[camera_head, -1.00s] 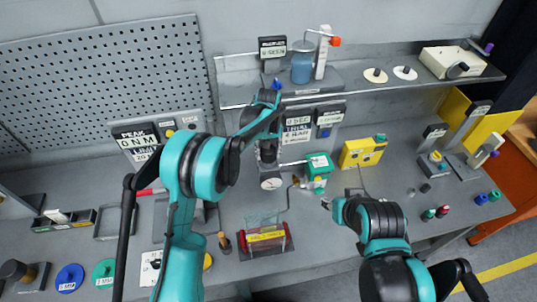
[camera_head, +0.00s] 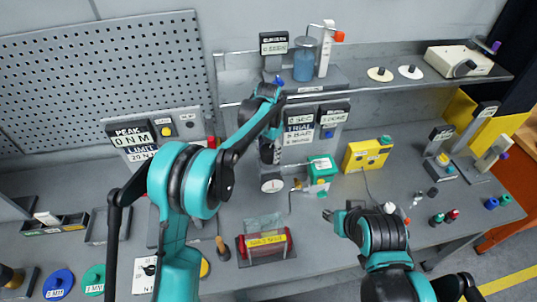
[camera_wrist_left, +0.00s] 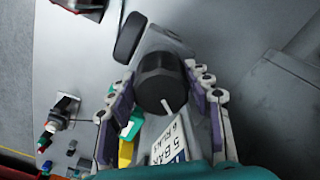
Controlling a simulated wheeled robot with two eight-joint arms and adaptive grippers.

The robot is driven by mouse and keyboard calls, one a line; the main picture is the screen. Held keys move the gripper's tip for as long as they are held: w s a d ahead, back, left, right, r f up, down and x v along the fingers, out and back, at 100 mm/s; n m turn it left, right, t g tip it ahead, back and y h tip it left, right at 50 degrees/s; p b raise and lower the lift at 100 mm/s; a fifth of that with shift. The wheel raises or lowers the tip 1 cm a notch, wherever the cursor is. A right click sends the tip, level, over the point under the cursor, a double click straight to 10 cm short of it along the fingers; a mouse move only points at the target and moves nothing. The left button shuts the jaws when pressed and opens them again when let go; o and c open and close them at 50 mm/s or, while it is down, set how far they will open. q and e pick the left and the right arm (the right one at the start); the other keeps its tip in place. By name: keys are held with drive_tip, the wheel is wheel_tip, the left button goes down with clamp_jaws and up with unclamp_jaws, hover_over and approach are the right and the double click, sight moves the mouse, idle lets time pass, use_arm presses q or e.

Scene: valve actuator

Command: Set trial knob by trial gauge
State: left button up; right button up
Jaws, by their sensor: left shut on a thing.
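A black round knob (camera_wrist_left: 158,70) with a white pointer line sits between the fingers of my left gripper (camera_wrist_left: 162,92) in the left wrist view, and the gripper is shut on it. In the head view my left gripper (camera_head: 268,150) is at the middle station and hides the knob. A round white gauge (camera_head: 272,184) is just below it; its reading is too small to tell. A display reading TRIAL and 5 BAR (camera_head: 299,132) stands to the right. My right gripper (camera_head: 334,216) is above the bench front, away from the station; its jaws are unclear.
A green-topped valve block (camera_head: 321,168) and a yellow box (camera_head: 366,154) stand right of the gauge. A clear-covered fixture with a red cylinder (camera_head: 266,242) is in front. A shelf (camera_head: 390,86) runs above. Small coloured parts lie at right.

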sight(268, 149)
use_arm(q)
drive_tip(key=shift+m, duration=0.5)
drive_tip(key=o, duration=1.2)
drive_tip(key=shift+c, duration=0.2)
drive_tip(key=shift+r, duration=0.15)
wheel_tip(268, 149, up, 12)
